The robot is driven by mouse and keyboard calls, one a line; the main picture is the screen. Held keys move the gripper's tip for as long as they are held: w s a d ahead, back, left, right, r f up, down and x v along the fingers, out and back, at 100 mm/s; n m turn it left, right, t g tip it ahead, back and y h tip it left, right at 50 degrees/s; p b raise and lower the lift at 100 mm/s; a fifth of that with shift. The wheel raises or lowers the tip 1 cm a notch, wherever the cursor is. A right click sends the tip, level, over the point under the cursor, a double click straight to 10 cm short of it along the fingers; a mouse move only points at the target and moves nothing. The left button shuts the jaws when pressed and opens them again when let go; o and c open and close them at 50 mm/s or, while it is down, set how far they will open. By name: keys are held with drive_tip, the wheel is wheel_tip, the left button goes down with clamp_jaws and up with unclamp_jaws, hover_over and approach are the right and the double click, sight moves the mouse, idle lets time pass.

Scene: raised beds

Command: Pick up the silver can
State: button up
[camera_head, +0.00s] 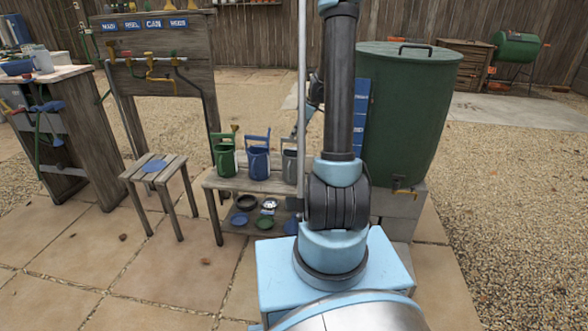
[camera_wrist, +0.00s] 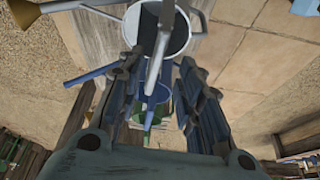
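The silver can (camera_head: 290,162) is a grey-silver watering can with a handle. It stands at the right end of a low wooden bench, partly hidden behind my arm in the head view. In the wrist view the silver can (camera_wrist: 137,22) is at the top, with its round opening and its handle across the middle. My gripper (camera_wrist: 157,68) is open in the wrist view, its two fingers apart on either side of the picture's middle. The fingertips are close to the can's near rim and handle; I cannot tell whether they touch. Nothing is held between them.
A blue can (camera_head: 258,163) and a green can (camera_head: 225,160) stand left of the silver can on the bench (camera_head: 225,183). Dishes lie on the lower shelf. A green barrel (camera_head: 405,115) stands to the right. A stool (camera_head: 172,170) stands left.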

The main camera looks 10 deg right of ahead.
sight(293, 141)
drive_tip(key=shift+w+x, duration=0.15)
drive_tip(key=shift+x, duration=1.2)
drive_tip(key=shift+w+x, duration=0.15)
drive_tip(key=shift+x, duration=1.2)
drive_tip(key=shift+c, duration=0.3)
clamp_jaws()
